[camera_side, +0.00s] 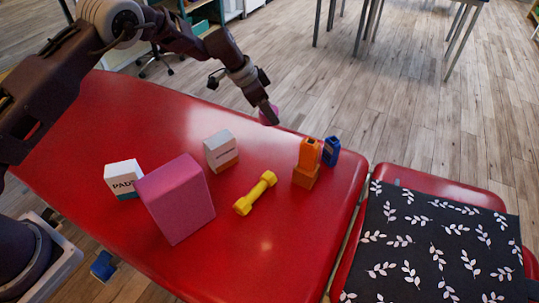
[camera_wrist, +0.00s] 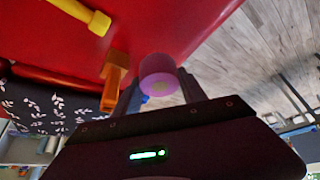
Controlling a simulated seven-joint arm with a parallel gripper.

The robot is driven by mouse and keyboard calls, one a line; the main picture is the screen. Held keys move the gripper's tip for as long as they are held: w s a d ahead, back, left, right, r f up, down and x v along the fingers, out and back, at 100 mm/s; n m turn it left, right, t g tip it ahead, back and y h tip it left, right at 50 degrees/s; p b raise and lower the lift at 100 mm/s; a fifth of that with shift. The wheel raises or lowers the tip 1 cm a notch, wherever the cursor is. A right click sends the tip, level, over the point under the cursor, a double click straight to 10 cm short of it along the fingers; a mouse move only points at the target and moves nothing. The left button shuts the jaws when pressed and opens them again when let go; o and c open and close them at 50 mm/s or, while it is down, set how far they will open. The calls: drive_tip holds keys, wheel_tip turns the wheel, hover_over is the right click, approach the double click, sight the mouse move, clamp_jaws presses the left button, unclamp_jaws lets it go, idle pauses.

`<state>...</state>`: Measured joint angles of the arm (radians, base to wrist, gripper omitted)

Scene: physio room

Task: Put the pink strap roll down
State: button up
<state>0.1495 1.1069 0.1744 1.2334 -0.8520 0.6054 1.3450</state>
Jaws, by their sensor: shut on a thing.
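The pink strap roll (camera_side: 269,115) is at the far edge of the red treatment table (camera_side: 110,100) in the side view. In the wrist view the pink strap roll (camera_wrist: 158,76) sits between the two fingers of my gripper (camera_wrist: 160,92). My gripper (camera_side: 268,110) is shut on it and points down over the table's far edge. The arm hides part of the roll in the side view. I cannot tell whether the roll touches the table.
A black leaf-patterned cloth (camera_side: 430,245) lies right. The table's middle has bare room.

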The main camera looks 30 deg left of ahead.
wheel_tip(320, 180, down, 15)
drive_tip(key=shift+w+r, duration=0.1)
drive_tip(key=shift+w, duration=0.05)
drive_tip(key=o, duration=1.5)
drive_tip(key=v, duration=1.2)
